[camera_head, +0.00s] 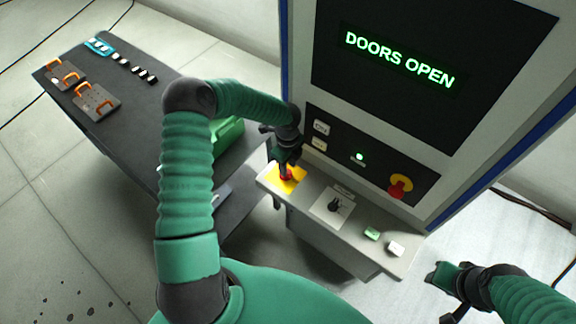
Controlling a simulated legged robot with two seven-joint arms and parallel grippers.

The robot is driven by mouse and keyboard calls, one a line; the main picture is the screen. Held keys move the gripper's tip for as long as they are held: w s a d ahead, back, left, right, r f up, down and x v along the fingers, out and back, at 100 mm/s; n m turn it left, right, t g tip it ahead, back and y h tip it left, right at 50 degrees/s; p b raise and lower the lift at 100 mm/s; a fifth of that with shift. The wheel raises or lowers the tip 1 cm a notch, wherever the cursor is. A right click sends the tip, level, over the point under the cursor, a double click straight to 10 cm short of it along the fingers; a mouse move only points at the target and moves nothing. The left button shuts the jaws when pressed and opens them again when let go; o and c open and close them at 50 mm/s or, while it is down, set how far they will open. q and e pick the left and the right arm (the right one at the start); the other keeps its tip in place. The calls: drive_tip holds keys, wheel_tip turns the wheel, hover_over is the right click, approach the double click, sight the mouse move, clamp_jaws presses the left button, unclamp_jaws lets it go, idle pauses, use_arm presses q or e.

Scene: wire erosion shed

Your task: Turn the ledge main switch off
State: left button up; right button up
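A red switch knob (287,175) on a yellow plate (298,184) sits at the left end of the grey ledge (308,197), in front of the machine. My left gripper (286,168) points down at the knob, right over it. Its fingers overlap the knob's top, so I cannot tell whether they grip it or only hover. The knob's turn position is mostly hidden. My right gripper (443,278) is at the lower right, away from the ledge; its finger opening is not clear.
The ledge also carries a black rotary selector (335,206), a green button (372,233) and a white button (396,248). The machine panel has another red knob on yellow (400,187). The display (400,60) reads DOORS OPEN. A dark table (140,125) stands left.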

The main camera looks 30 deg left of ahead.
use_arm(q)
drive_tip(key=shift+a+f, duration=0.2)
drive_tip(key=shift+f, duration=0.4)
drive_tip(key=shift+a+f, duration=0.15)
drive_tip(key=shift+f, duration=0.4)
drive_tip(key=shift+s+a+f, duration=0.1)
drive_tip(key=shift+a+f, duration=0.15)
drive_tip(key=shift+a, duration=0.1)
drive_tip(key=shift+d+r, duration=0.1)
drive_tip(key=shift+d, duration=0.4)
clamp_jaws()
drive_tip(key=shift+a, duration=0.2)
